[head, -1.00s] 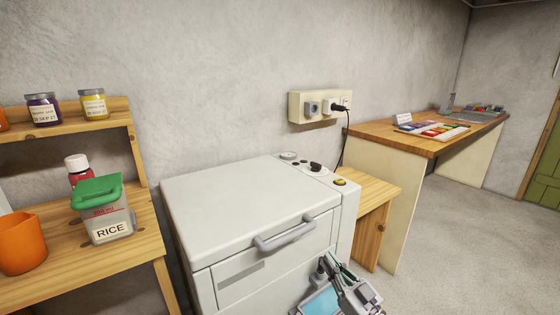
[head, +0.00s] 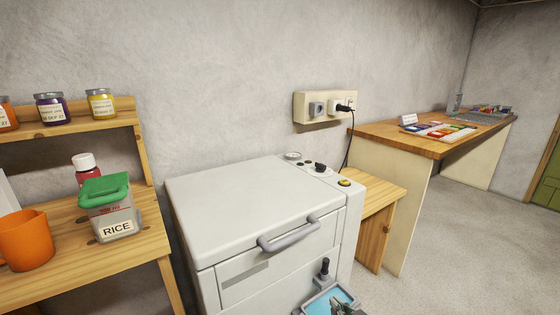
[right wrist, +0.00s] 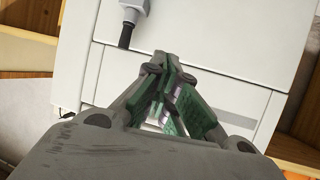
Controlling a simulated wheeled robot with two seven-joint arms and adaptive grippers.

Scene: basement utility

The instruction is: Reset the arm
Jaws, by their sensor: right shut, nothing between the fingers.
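My right gripper (head: 340,304) shows only in part at the bottom edge of the head view, low in front of the white appliance. In the right wrist view, the fingers of my right gripper (right wrist: 168,70) meet at the tips, and nothing is held between them. They are apart from the dark-tipped lever (right wrist: 126,36), which stands out from the white front. The lever (head: 324,270) also shows in the head view, just above my right gripper. Most of my right arm is out of the head view. My left gripper is in neither view now.
The white appliance (head: 245,205) with a grey handle (head: 287,236) fills the middle. A wooden shelf (head: 90,280) at left holds an orange mug (head: 25,240) and a rice container (head: 110,212). A wooden counter (head: 400,137) stands at right, with open floor (head: 450,240) before it.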

